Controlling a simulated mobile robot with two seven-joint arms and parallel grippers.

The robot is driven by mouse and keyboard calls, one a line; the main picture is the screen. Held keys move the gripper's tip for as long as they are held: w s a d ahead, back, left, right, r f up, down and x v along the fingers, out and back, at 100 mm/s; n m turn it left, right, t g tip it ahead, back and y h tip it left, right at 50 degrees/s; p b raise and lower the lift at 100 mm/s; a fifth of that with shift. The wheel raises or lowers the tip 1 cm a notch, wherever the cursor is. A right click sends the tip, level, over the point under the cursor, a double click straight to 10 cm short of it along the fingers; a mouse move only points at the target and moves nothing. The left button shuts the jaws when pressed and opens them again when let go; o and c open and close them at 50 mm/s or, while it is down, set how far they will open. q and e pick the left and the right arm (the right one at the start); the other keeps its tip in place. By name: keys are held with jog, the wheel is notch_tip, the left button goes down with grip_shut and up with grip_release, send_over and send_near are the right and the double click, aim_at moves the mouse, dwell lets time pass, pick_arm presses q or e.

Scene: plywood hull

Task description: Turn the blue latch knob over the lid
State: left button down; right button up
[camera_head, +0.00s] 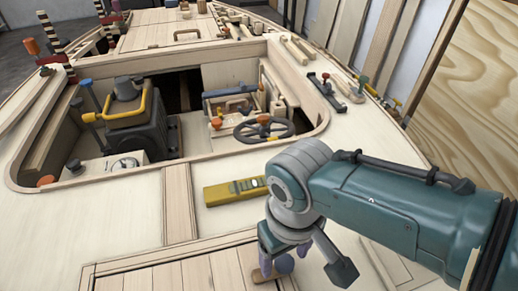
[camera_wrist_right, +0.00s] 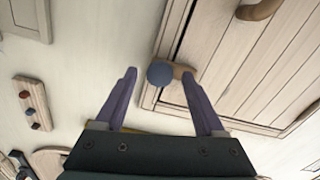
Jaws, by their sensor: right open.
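The round blue latch knob (camera_wrist_right: 160,74) sits on a short tan wooden latch bar (camera_wrist_right: 184,70) at the edge of the planked lid (camera_wrist_right: 245,75). In the wrist view the bar points from the knob toward the lid's planks. My right gripper (camera_wrist_right: 159,80) is open, its two purple fingers on either side of the knob in the picture; I cannot tell if they touch it. In the head view the knob (camera_head: 284,264) shows just below the right gripper (camera_head: 276,258), and the lid (camera_head: 170,273) lies to its left. My left gripper is not in view.
A yellow spirit level (camera_head: 232,192) lies on the deck behind the gripper. Beyond it is the open cockpit with a steering wheel (camera_head: 264,128) and a black seat-like unit (camera_head: 130,125). A curved wooden handle (camera_wrist_right: 260,10) is on the lid. The deck left of the level is clear.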

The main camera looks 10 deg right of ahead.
aim_at(284, 262)
notch_tip(284, 262, up, 10)
jog(key=p, duration=0.5)
